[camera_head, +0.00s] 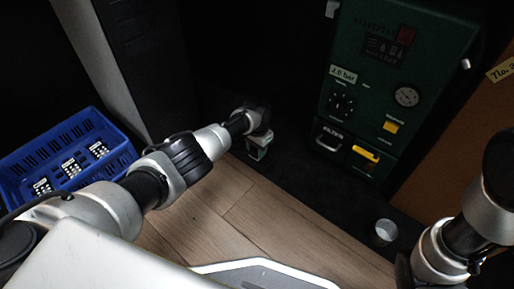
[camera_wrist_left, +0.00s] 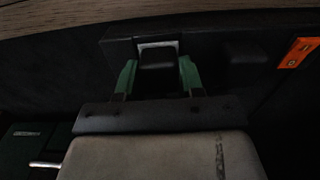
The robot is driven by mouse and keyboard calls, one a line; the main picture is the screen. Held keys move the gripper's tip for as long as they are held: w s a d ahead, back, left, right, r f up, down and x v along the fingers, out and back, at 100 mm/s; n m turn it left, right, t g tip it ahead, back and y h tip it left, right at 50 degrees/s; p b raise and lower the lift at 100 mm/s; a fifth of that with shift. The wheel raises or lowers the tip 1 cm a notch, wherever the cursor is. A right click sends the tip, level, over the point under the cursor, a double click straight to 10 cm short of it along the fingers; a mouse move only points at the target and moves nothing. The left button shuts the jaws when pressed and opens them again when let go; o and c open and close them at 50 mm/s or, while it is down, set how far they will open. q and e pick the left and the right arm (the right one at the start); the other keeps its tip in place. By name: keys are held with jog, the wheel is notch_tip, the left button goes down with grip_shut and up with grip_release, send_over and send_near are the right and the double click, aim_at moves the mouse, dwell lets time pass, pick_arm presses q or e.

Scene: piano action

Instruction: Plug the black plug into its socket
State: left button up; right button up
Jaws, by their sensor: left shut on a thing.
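My left gripper (camera_head: 260,148) reaches down to the dark area left of the green machine in the head view. In the left wrist view its two green fingers (camera_wrist_left: 157,78) are shut on the black plug (camera_wrist_left: 158,60), one on each side. A light grey square frame (camera_wrist_left: 158,43), which looks like the socket, shows right behind the plug on a dark strip. The plug hides the middle of the frame, and I cannot tell how deep it sits. In the head view, the gripper hides the plug. My right gripper is out of view; only part of its arm shows.
The green machine (camera_head: 388,75) with dials and a yellow handle (camera_head: 365,153) stands at the right. A blue crate (camera_head: 118,150) is at the left. A metal cup (camera_head: 384,231) stands on the dark floor. An orange label (camera_wrist_left: 298,52) is right of the plug.

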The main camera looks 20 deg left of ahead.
pick_arm(q)
jog(key=shift+f, duration=0.1)
jog(key=o, duration=1)
jog(key=shift+c, duration=0.2)
notch_tip(320, 180, up, 11)
jog(key=p, duration=0.9)
jog(key=shift+f, duration=0.1)
